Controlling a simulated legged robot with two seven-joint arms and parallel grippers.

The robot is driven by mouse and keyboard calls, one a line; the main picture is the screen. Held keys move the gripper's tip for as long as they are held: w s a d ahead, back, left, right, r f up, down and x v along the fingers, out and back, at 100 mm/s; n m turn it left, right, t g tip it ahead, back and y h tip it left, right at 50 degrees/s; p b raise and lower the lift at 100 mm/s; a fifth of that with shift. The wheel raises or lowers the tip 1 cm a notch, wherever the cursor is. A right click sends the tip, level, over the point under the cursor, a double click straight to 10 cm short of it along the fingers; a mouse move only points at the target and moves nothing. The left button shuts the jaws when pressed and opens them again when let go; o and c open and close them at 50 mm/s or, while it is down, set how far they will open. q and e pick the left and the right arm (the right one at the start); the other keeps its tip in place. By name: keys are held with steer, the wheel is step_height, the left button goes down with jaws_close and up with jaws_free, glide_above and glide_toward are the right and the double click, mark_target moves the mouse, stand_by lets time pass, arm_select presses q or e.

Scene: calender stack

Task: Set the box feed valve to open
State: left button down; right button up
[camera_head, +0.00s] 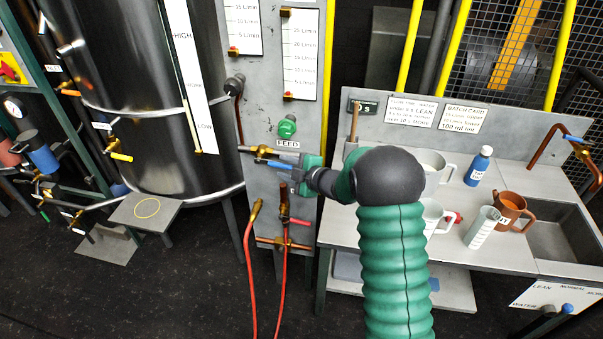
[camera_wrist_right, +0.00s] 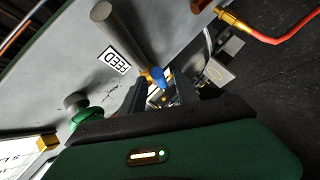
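The feed valve sits just below the FEED label (camera_head: 287,143) on the grey panel, with a brass body (camera_head: 262,151) and a blue lever (camera_head: 280,164). My right gripper (camera_head: 285,172) is at the valve, its fingers pointing left toward the blue lever. In the right wrist view, the blue lever (camera_wrist_right: 157,84) shows near the gap between the two dark fingers of the gripper (camera_wrist_right: 162,98), which stand apart. I cannot tell whether a finger touches it. The gripper and wrist hide part of the panel below the valve. My left gripper is not in view.
A green knob (camera_head: 287,127) is above the FEED label. A steel tank (camera_head: 150,100) stands left of the panel. Red hoses (camera_head: 250,265) hang below.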

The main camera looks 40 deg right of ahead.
steer(key=a+v, duration=0.1)
steer(key=v, duration=1.3)
steer(key=shift+r, duration=0.2)
steer(key=shift+d, duration=0.1)
steer(key=a+f+m+g+h+p, duration=0.3)
steer(key=a+m+g, duration=0.1)
steer(key=a+m, duration=0.35)
steer(key=s+a+f+m+g+y, duration=0.1)
steer(key=s+a+f+m+g, duration=0.1)
steer(key=s+a, duration=0.5)
steer(key=s+a+f+m+g+y, duration=0.1)
steer(key=s+a+f+m+g, duration=0.2)
steer(key=s+a, duration=0.4)
steer(key=shift+s+a+f+m+g+p, duration=0.3)
steer(key=shift+s+a+f+m+g, duration=0.15)
steer(key=shift+s+g, duration=0.65)
